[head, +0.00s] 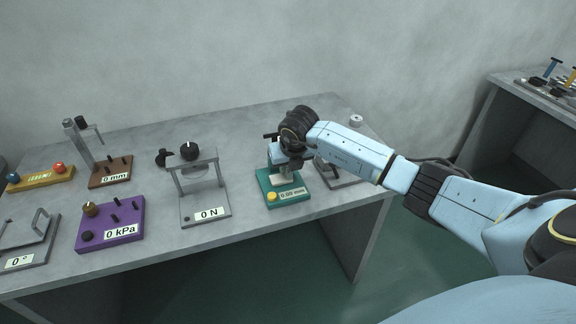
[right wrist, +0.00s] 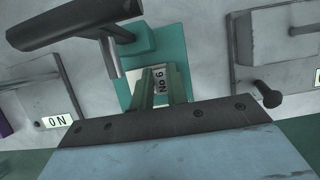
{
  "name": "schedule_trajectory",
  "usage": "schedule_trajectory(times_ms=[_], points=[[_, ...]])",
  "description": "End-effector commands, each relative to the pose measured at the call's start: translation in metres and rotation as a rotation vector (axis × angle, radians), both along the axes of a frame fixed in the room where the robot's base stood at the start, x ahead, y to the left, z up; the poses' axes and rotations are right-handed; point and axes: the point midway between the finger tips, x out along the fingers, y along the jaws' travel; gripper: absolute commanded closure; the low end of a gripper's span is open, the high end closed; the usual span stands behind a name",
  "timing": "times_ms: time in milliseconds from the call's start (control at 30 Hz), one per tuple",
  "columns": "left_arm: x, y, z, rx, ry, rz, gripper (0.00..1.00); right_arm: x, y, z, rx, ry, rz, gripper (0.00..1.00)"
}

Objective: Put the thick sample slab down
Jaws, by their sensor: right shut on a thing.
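My right gripper (head: 291,165) is over the green thickness gauge (head: 272,200), whose display reads 0.00 mm. It is shut on the sample slab, a pale piece (head: 284,181) low at the gauge's middle. In the right wrist view the slab (right wrist: 159,81), lettered "No 6", sits between the two fingers (right wrist: 163,88), over the green base (right wrist: 174,45). Whether the slab touches the gauge's plate is hard to tell. The slab's thickness is mostly hidden. My left gripper is not in view.
Left of the gauge stands a grey force stand (head: 205,206) reading 0 N. A grey device (head: 343,180) stands close on the right, partly behind my arm. A purple 0 kPa box (head: 110,222) and a brown 0 mm stand (head: 110,172) are farther left. The gauge's dark arm (right wrist: 75,22) crosses close to the wrist camera.

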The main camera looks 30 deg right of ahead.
Motion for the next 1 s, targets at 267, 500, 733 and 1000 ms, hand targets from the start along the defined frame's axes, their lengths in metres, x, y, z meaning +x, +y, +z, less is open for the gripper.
schedule_trajectory(times_ms=[267,500,733,1000], points=[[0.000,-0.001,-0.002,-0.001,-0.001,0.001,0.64,0.000,0.000,-0.002,-0.001,0.000,0.000,0.76],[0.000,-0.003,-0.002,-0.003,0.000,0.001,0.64,0.000,0.000,-0.002,0.000,0.001,-0.001,0.63],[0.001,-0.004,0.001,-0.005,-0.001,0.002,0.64,-0.001,0.000,0.003,-0.001,0.000,0.000,0.63],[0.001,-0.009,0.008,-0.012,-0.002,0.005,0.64,-0.018,0.003,0.048,-0.003,-0.003,0.001,0.63]])
